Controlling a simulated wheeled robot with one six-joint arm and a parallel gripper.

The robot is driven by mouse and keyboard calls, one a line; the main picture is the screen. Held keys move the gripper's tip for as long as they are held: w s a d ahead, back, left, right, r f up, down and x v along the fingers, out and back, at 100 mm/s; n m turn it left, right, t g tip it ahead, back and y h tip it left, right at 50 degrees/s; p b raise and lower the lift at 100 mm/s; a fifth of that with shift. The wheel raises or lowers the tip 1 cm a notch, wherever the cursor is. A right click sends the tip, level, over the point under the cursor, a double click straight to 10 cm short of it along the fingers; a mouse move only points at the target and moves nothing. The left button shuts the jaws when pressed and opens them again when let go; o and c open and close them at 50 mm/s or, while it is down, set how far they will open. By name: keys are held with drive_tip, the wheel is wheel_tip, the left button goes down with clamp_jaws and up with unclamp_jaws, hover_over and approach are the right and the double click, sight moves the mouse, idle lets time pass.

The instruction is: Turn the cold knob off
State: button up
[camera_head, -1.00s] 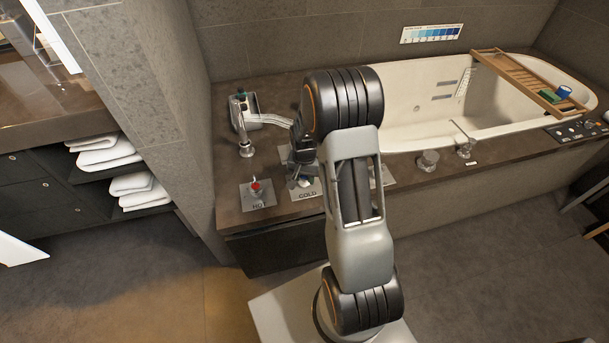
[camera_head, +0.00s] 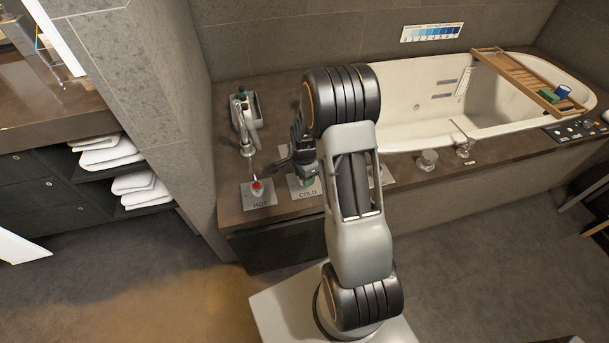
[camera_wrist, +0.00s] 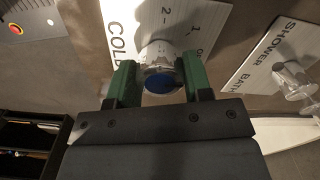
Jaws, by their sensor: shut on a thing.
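The cold knob (camera_wrist: 158,57) is pale with a blue cap and stands on a white plate marked COLD (camera_wrist: 121,38), with numbers beside it. In the wrist view my gripper (camera_wrist: 157,80) has its two green fingers on either side of the knob, shut on it. In the head view my gripper (camera_head: 305,179) is over the COLD plate (camera_head: 307,193), and the gripper and arm hide most of the knob. The knob's pointer is not clear, so I cannot tell its setting.
The red-topped hot knob (camera_head: 257,186) stands just left. A chrome faucet (camera_head: 246,125) rises behind it. In the wrist view a SHOWER/BATH plate (camera_wrist: 263,60) with a clear knob (camera_wrist: 292,80) lies to the right. The bathtub (camera_head: 425,110) is beyond my arm.

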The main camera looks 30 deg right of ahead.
drive_tip(key=shift+m, duration=0.6)
drive_tip(key=o, duration=0.9)
wheel_tip(320, 180, up, 14)
drive_tip(key=p, duration=0.3)
drive_tip(key=shift+f, duration=0.1)
idle(0.4)
